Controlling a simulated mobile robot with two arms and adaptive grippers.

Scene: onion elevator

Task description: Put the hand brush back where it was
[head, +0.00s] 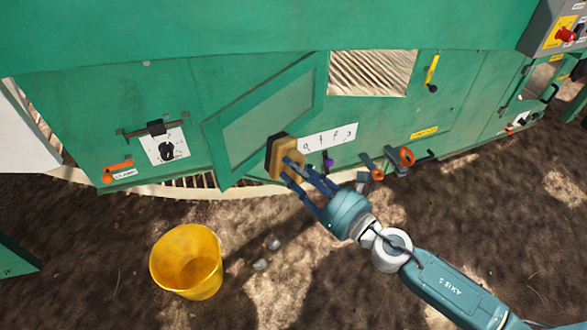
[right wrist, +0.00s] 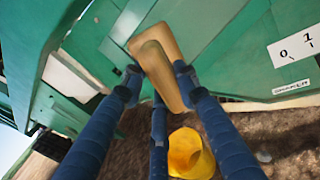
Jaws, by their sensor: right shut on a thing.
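The hand brush (head: 284,157) has a tan wooden body with a dark side. In the head view it is in front of the green machine panel, beside an angled green door or flap. My right gripper (head: 291,171) is shut on it. In the right wrist view the brush (right wrist: 163,72) shows its tan wood between the blue fingers of the right gripper (right wrist: 155,85). Whether the brush touches the panel behind it I cannot tell. My left gripper is not in view.
A yellow bucket (head: 187,262) stands on the dirt ground, with small pale stones (head: 262,264) to its right. The green machine (head: 230,40) fills the back. Orange-and-black levers (head: 402,157) stick out right of the brush. The angled green flap (head: 265,125) stands out at its left.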

